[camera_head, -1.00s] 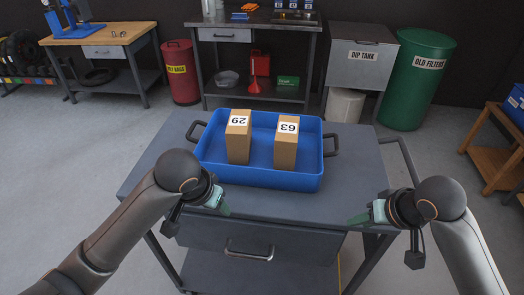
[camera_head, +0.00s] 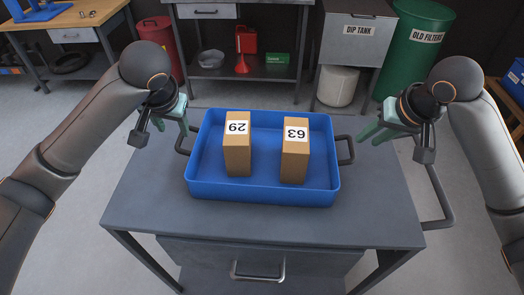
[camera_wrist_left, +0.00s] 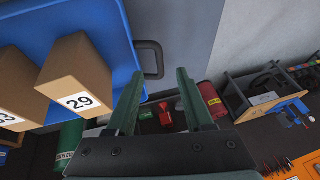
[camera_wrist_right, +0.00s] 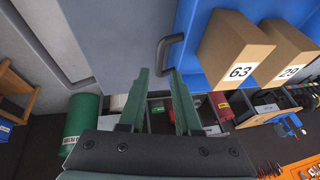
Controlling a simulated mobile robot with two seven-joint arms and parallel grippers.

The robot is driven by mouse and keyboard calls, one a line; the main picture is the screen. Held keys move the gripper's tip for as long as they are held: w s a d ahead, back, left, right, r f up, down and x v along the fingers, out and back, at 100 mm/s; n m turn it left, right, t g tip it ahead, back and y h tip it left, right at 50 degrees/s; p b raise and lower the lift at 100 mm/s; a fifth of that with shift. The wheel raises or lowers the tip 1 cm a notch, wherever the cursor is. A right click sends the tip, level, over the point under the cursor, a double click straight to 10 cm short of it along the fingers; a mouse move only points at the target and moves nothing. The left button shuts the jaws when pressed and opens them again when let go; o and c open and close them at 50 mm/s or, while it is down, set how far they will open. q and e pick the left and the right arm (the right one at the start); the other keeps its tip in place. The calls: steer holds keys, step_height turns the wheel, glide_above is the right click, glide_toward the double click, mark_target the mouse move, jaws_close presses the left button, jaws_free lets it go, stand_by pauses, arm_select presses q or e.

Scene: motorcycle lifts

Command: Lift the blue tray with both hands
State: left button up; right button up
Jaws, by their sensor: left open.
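The blue tray (camera_head: 262,193) rests on the grey cart top and holds two brown boxes, one marked 29 (camera_head: 237,150) and one marked 63 (camera_head: 295,158). It has a dark handle at its left end (camera_head: 182,140) and at its right end (camera_head: 347,150). My left gripper (camera_head: 188,132) is open and empty, just above and beside the left handle; that handle also shows in the left wrist view (camera_wrist_left: 151,58). My right gripper (camera_head: 370,138) is open and empty, above and to the right of the right handle, which shows in the right wrist view (camera_wrist_right: 163,52).
The grey cart (camera_head: 150,205) has a drawer with a handle at its front and a push bar (camera_head: 437,200) on its right. Behind it stand a workbench (camera_head: 250,75), a dip tank (camera_head: 357,50) and a green drum (camera_head: 415,55). The cart top before the tray is clear.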

arm_select(q)
steer(key=shift+s, duration=0.1)
arm_select(e)
steer(key=shift+s, duration=0.1)
arm_select(q)
steer(key=x, duration=1.2)
steer(key=shift+f, duration=0.3)
arm_select(e)
steer(key=x, duration=1.2)
steer(key=shift+f, duration=0.25)
arm_select(q)
steer(key=c, duration=0.6)
arm_select(e)
jaws_close()
arm_select(q)
jaws_close()
steer(key=shift+r, duration=0.15)
arm_select(e)
steer(key=shift+w+r, duration=0.2)
